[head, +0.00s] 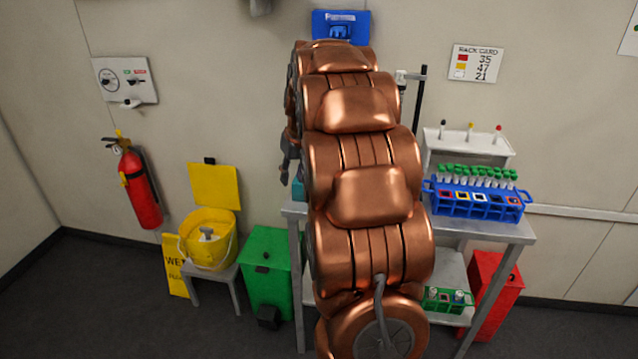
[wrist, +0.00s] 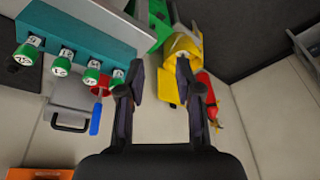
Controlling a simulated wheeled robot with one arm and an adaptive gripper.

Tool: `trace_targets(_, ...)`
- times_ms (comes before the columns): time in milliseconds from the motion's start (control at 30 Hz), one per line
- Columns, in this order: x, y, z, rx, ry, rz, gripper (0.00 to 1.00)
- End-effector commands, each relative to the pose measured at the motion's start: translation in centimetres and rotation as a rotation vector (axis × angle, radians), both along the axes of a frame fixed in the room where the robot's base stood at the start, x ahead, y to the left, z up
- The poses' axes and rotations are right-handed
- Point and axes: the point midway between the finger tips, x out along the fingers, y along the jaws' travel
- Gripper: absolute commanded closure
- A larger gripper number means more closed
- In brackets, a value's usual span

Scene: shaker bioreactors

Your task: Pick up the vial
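My gripper (wrist: 160,75) is open, with its two dark fingers apart and nothing between them. In the wrist view, several vials with green caps, such as the one nearest my gripper (wrist: 118,79), stand in a row along a teal rack (wrist: 85,30), left of my left finger and apart from it. White marked labels show beside the caps. In the head view, my copper arm hides most of the bench's left part. A small piece of the teal rack (head: 298,190) shows at the arm's left edge. Part of my dark gripper (head: 288,160) shows just above it.
A blue rack (head: 478,209) with several green-capped tubes stands on the bench (head: 500,233). A green rack (head: 430,305) sits on its lower shelf.

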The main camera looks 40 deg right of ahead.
Motion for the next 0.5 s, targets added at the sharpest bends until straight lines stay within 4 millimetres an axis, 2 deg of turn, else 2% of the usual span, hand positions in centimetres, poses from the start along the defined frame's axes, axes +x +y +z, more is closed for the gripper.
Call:
trace_targets(33,0.5,-2.5,-0.3,-0.009,-0.015,-0.016,0.65)
trace_targets(200,1.7,-8.8,-0.7,-0.043,-0.064,-0.042,0.65)
trace_targets(333,1.9,-11.9,-1.0,-0.06,-0.083,-0.054,0.65)
trace_targets(500,2.1,-13.5,-1.2,-0.071,-0.097,-0.06,0.65)
